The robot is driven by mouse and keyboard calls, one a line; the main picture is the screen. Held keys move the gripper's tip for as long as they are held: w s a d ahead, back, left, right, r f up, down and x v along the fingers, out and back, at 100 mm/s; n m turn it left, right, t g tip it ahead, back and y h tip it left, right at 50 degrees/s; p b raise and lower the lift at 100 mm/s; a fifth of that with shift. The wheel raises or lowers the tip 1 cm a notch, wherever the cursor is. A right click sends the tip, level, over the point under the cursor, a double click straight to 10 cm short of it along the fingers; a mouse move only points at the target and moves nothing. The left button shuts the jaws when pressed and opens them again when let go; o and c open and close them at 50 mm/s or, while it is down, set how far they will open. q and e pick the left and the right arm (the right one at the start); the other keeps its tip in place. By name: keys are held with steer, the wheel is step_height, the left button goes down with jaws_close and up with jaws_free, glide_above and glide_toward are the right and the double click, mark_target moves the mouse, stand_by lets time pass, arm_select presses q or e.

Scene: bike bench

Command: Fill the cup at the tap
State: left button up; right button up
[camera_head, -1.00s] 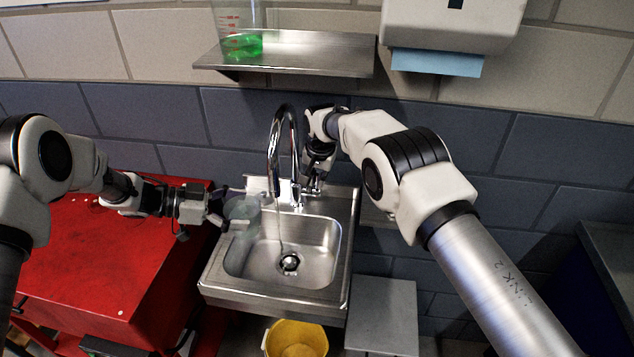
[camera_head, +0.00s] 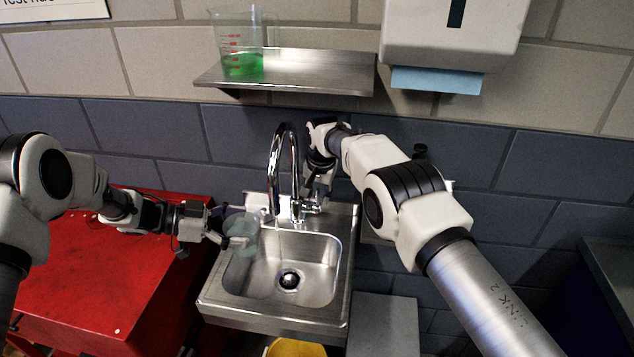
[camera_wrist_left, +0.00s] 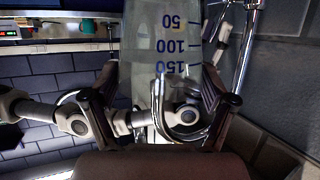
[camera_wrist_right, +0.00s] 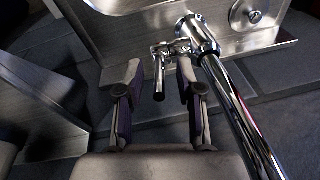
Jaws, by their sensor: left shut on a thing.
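The clear cup (camera_head: 244,230) has blue measuring marks, seen upside down in the left wrist view (camera_wrist_left: 152,50). My left gripper (camera_head: 234,232) is shut on it and holds it over the sink's left side, left of the spout. I cannot tell how much water is in it. The chrome tap (camera_head: 279,155) arches over the sink (camera_head: 310,245); no stream shows below its spout.
A red cabinet (camera_head: 90,265) stands left of the sink. A shelf (camera_head: 310,78) above holds a beaker of green liquid (camera_head: 242,62). A towel dispenser (camera_head: 450,35) hangs right of it. A yellow bucket (camera_head: 297,349) is below the sink.

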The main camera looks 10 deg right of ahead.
steer(key=s+r+t, duration=0.3)
steer(key=s+r, duration=0.4)
steer(key=r, duration=0.4)
steer(key=w+r+n+t+h, duration=0.1)
steer(key=w+n+t+h, duration=0.1)
steer(key=w+n, duration=0.25)
step_height(320, 180, down, 9)
steer(key=w+r, duration=0.3)
steer(key=w, duration=0.4)
steer(key=d+v, duration=0.1)
steer(key=v, duration=0.8)
steer(key=shift+s+a+r, duration=0.15)
steer(key=shift+a+r, duration=0.05)
